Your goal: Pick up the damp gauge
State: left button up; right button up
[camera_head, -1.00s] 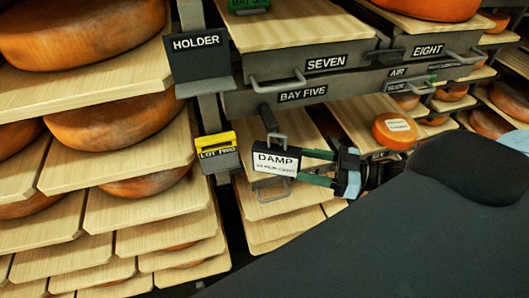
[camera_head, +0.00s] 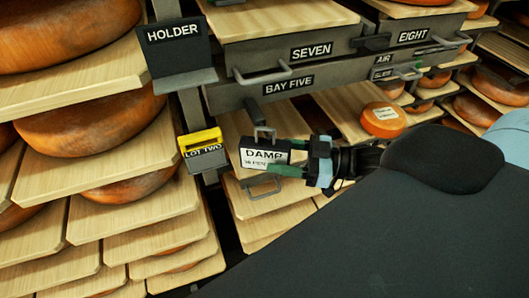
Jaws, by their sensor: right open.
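The damp gauge (camera_head: 255,157) is a small dark box with a white face marked DAMP. It has a grey wire handle above and another below. It is upright below the bay five rail, in front of pale boards. My right gripper (camera_head: 283,158) comes in from the right and is open. Its green fingers are at the gauge's right end, and the lower finger covers the lower right of the label. I cannot tell whether they touch it. My left gripper is not in view.
A dark holder (camera_head: 178,52) and a yellow-topped LOT TWO block (camera_head: 202,150) are on the post to the left. The bay five rail (camera_head: 237,94) and drawer seven (camera_head: 313,50) are above. Boards with cheese wheels (camera_head: 92,124) fill the left; an orange wheel (camera_head: 383,122) lies behind my right arm.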

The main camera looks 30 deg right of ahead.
aim_at(268, 153)
jog(key=shift+x, duration=1.25)
jog(key=shift+w+a+b, duration=0.25)
jog(key=shift+a+b, duration=0.05)
jog(key=shift+b, duration=0.05)
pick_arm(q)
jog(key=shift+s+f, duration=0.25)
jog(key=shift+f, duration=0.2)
pick_arm(e)
jog(key=shift+r, duration=0.1)
grip_shut()
jog(key=shift+r, duration=0.1)
